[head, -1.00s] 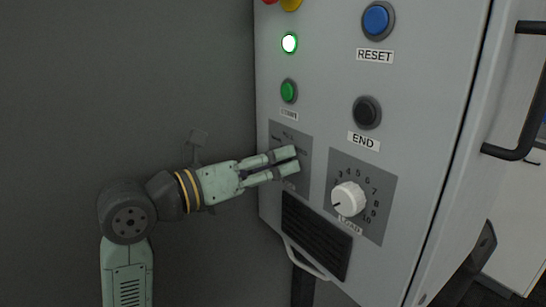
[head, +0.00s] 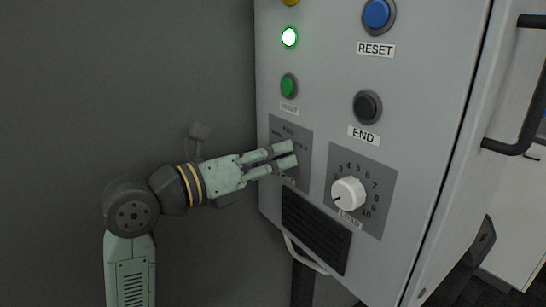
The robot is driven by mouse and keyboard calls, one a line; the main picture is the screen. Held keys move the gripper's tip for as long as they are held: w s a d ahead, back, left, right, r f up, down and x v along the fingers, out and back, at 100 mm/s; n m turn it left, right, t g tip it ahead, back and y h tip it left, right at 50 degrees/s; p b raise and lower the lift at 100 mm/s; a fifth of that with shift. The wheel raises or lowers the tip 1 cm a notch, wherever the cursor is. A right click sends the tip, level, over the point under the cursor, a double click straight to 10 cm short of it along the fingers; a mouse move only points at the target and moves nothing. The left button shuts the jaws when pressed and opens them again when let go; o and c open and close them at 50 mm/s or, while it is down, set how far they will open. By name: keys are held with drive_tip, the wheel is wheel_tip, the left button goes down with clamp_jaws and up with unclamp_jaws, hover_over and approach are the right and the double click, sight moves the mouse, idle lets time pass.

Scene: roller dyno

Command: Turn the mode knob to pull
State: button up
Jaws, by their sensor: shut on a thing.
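The mode knob's grey plate (head: 298,132) is on the cabinet front, left of the load dial. Its lettering is small and mostly covered, so I cannot read the knob's setting. My gripper (head: 286,155) is at this plate, coming from the left, its two pale green fingers one above the other. The fingers are shut on the mode knob, which they hide from view.
The white load knob (head: 348,194) is close on the right. Above are the green start button (head: 289,86), a lit lamp (head: 289,37), the black end button (head: 367,108) and the blue reset button (head: 378,15). A dark vent (head: 316,229) is below.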

drive_tip(key=shift+f+b, duration=0.1)
drive_tip(key=shift+b, duration=0.3)
drive_tip(key=shift+c, duration=0.4)
drive_tip(key=shift+f+m+b, duration=0.1)
drive_tip(key=shift+m+b, duration=0.6)
drive_tip(key=shift+b, duration=0.05)
drive_tip(key=m+b, duration=0.2)
drive_tip(key=b, duration=0.1)
drive_tip(key=m+b, duration=0.2)
drive_tip(key=shift+m+b, duration=0.3)
drive_tip(key=shift+b, duration=0.1)
drive_tip(key=shift+r+m+b, duration=0.2)
drive_tip(key=shift+m+b, duration=0.85)
drive_tip(key=shift+m, duration=0.25)
drive_tip(key=o, duration=1.2)
